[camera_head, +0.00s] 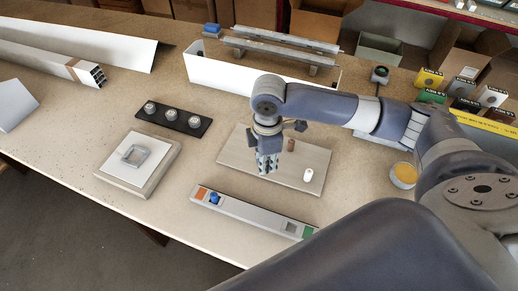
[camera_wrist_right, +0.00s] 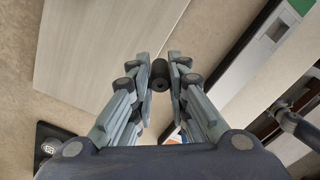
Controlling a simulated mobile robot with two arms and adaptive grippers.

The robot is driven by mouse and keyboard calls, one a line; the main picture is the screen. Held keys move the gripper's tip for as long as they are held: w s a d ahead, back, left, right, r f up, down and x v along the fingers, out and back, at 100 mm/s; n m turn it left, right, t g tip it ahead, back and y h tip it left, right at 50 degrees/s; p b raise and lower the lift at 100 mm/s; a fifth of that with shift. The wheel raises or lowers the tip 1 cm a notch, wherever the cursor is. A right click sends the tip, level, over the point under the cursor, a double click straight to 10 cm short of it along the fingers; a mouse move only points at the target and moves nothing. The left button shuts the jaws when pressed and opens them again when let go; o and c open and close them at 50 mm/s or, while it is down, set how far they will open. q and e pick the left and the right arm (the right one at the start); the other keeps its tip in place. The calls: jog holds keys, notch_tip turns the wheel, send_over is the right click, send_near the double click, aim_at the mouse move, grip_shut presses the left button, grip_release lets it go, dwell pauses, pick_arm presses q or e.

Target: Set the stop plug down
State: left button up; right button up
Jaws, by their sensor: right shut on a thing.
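My right gripper (camera_head: 267,166) points down over the front left part of a flat pale board (camera_head: 238,158). In the right wrist view its fingertips (camera_wrist_right: 159,78) are shut on a small dark round plug (camera_wrist_right: 159,70) with a hole in its end. In the head view the fingers hide this plug, and I cannot tell its height above the board. A white plug (camera_head: 308,174) lies on the board to the right of the gripper. A brown cylinder (camera_head: 290,145) stands on the board just behind it. My left gripper is not in view.
A long grey bar (camera_head: 255,214) with orange and green ends and a blue piece lies in front of the board. A black strip with several round pieces (camera_head: 176,121) and a block with a square frame (camera_head: 140,160) lie left. A white channel (camera_head: 225,75) stands behind.

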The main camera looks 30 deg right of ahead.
jog(key=w, duration=0.4)
jog(key=w+d+p, duration=0.1)
jog(key=w, duration=0.1)
jog(key=shift+f, duration=0.2)
notch_tip(320, 180, down, 3)
jog(key=shift+f+p, duration=0.15)
jog(key=shift+p, duration=0.65)
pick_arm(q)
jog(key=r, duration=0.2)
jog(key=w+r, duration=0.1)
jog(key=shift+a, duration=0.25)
pick_arm(e)
jog(key=shift+f, duration=0.2)
jog(key=o, duration=0.8)
jog(key=shift+f, duration=0.1)
